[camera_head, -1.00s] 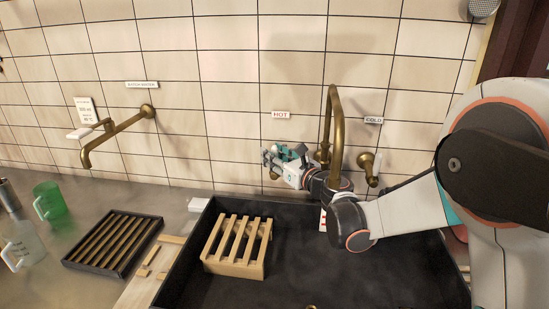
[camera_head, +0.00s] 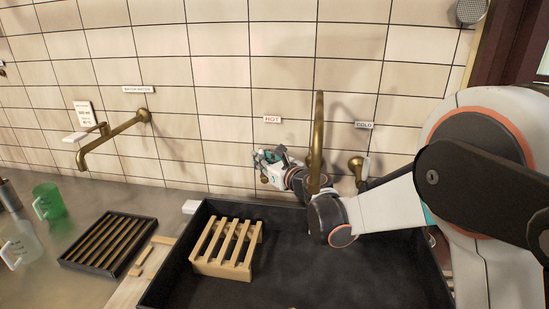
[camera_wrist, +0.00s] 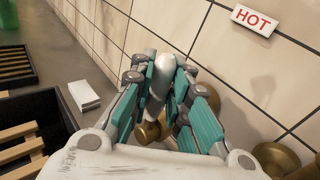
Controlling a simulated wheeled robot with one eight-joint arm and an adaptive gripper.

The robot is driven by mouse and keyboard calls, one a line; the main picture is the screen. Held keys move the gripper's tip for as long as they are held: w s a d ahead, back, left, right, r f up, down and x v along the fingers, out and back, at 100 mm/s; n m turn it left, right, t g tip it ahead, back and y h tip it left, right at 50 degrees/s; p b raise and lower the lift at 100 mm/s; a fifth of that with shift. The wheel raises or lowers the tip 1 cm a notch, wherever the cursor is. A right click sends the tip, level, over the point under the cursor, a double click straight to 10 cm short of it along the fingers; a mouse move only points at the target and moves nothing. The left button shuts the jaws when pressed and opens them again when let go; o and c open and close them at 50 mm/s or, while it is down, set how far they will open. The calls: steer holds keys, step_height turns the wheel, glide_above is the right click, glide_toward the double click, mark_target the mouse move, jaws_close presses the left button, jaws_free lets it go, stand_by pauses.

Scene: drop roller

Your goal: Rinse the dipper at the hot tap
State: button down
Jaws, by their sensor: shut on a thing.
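My gripper (camera_head: 268,158) is at the wall under the red HOT label (camera_head: 272,119), left of the curved brass spout (camera_head: 318,130). In the wrist view my gripper (camera_wrist: 162,88) has its teal-padded fingers shut on a white lever (camera_wrist: 157,78). Brass fittings (camera_wrist: 150,132) show below and behind the fingers, so the lever looks like the hot tap's handle. The cold tap (camera_head: 357,167), with a white lever, is right of the spout under the COLD label (camera_head: 364,125). I cannot make out the dipper in either view.
The dark sink (camera_head: 185,262) holds a slatted wooden rack (camera_head: 227,249). A dark slatted tray (camera_head: 108,242), a green jug (camera_head: 48,202) and a clear jug (camera_head: 20,245) stand on the left counter. Another brass wall spout (camera_head: 112,137) is at left. My arm spans the sink's right side.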

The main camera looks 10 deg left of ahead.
steer(key=shift+a+f+n, duration=0.1)
steer(key=shift+a+n, duration=0.2)
steer(key=c, duration=1.5)
jaws_free()
steer(key=v, duration=1.2)
steer(key=shift+r, duration=0.3)
